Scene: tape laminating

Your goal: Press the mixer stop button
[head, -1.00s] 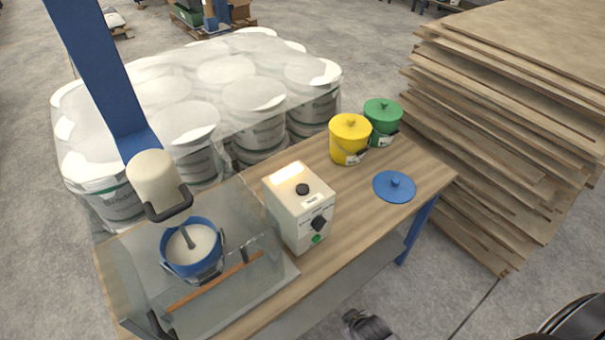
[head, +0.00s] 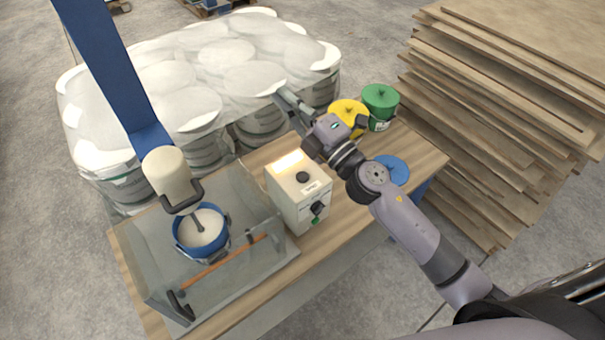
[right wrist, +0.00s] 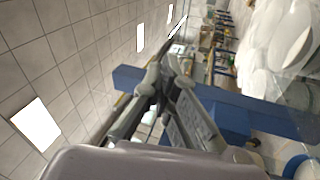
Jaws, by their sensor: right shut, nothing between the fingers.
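The mixer control box (head: 298,192) is a white box on the wooden table, with a lit panel on top, a black round button (head: 303,177) on its upper face, and a dark knob (head: 317,208) and green button (head: 315,221) on its front. The mixer (head: 168,178) stands left of it, its shaft down in a blue bucket (head: 202,232) of white material behind a clear guard. My right gripper (head: 279,96) is shut and empty, above and behind the box, apart from it. It also shows shut in the right wrist view (right wrist: 167,62). My left gripper is not in view.
A yellow bucket (head: 350,112) and a green bucket (head: 380,103) stand right of the box, beside a blue lid (head: 391,169) on the table (head: 345,215). Wrapped white buckets (head: 205,75) are behind. Stacked boards (head: 510,90) stand at right.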

